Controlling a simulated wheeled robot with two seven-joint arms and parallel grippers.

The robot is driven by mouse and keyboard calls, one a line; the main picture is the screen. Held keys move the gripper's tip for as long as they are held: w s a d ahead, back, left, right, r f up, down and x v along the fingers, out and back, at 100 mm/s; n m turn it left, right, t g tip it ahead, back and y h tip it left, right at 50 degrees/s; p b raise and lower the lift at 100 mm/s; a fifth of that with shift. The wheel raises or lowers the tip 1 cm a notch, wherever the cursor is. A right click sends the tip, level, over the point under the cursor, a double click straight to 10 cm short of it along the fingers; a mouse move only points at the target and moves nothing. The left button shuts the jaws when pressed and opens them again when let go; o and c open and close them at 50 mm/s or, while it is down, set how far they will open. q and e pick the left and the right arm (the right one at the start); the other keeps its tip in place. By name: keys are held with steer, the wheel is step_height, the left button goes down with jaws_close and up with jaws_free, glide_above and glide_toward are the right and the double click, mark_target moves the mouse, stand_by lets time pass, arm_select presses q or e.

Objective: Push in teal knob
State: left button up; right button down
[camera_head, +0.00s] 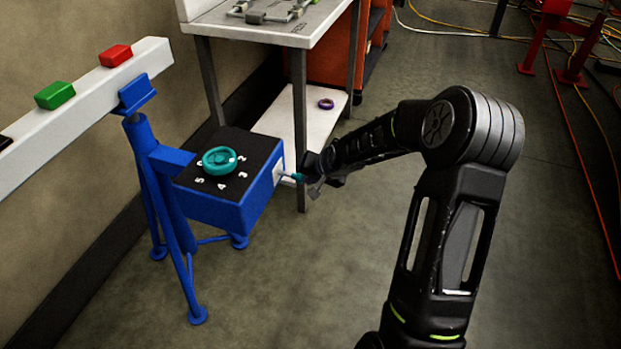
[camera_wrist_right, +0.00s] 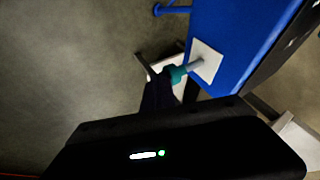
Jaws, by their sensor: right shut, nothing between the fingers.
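The teal knob (camera_head: 298,177) sticks out on a thin rod from a white plate on the right side of the blue box (camera_head: 229,212). It also shows in the right wrist view (camera_wrist_right: 177,74), on a grey rod leading to the white plate (camera_wrist_right: 206,61). My right gripper (camera_head: 312,180) is shut and empty, with its fingertips close to the knob's outer end. In the right wrist view its dark fingers (camera_wrist_right: 160,93) are right at the knob; I cannot tell whether they touch. My left gripper is not in view.
A teal dial (camera_head: 219,160) with numbers sits on the box's black top. A blue stand holds a white beam (camera_head: 90,92) with a red block (camera_head: 115,55) and a green block (camera_head: 54,95). A workbench (camera_head: 270,30) stands behind, with a purple ring (camera_head: 326,104) on its lower shelf.

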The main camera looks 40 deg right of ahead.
mark_target(297, 176)
steer(key=shift+w+a+f+b, duration=0.15)
steer(key=shift+w+a+b, duration=0.65)
steer(key=shift+w, duration=0.35)
steer(key=shift+w+a, duration=0.2)
steer(key=shift+w, duration=0.05)
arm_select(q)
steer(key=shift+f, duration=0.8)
arm_select(e)
steer(key=shift+r, duration=0.25)
steer(key=shift+w+a, duration=0.1)
